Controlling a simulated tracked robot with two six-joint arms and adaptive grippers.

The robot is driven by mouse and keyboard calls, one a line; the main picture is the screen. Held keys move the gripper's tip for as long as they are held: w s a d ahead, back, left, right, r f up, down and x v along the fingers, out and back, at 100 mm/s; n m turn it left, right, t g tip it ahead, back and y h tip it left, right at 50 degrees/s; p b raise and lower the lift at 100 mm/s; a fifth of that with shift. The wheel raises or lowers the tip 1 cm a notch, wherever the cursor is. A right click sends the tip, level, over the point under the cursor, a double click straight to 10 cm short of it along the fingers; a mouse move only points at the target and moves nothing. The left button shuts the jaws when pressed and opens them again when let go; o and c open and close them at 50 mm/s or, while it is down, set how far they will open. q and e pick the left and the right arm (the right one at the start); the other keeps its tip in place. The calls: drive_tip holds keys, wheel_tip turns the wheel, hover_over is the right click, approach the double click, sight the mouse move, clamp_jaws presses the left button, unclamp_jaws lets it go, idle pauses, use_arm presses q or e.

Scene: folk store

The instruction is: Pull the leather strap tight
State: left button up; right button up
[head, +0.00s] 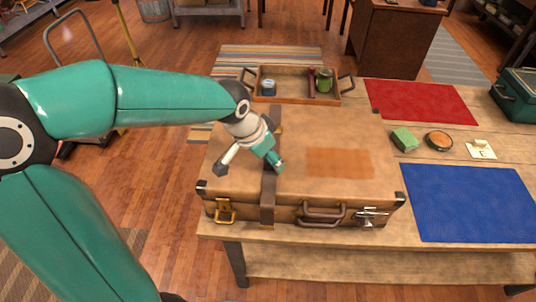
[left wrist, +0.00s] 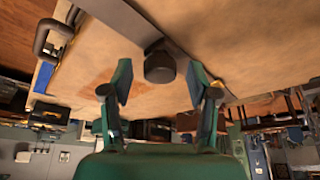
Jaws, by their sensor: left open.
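A closed tan suitcase (head: 240,150) with dark corners lies on the wooden table. The dark leather strap (head: 268,190) runs over the lid left of the handle and down the front. My left gripper (head: 277,166) is above the lid at the strap, covering part of it. In the left wrist view the strap (left wrist: 140,25) ends in a dark, rounded piece (left wrist: 160,68) between my two spread fingers, with gaps on both sides. The gripper is open. I cannot tell how tight the strap is. My right gripper is not in view.
The suitcase has a brown handle (head: 322,213), a brass latch (head: 225,211) and a silver latch (head: 372,217). A wooden tray (head: 292,72) stands behind it.

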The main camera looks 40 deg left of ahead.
use_arm(q)
clamp_jaws()
drive_tip(key=shift+w+a, duration=0.55)
drive_tip(key=shift+w, duration=0.3)
drive_tip(key=shift+w+a, duration=0.5)
drive_tip(key=shift+w, duration=0.3)
drive_tip(key=shift+r, duration=0.15)
unclamp_jaws()
drive_tip(key=shift+w, duration=0.1)
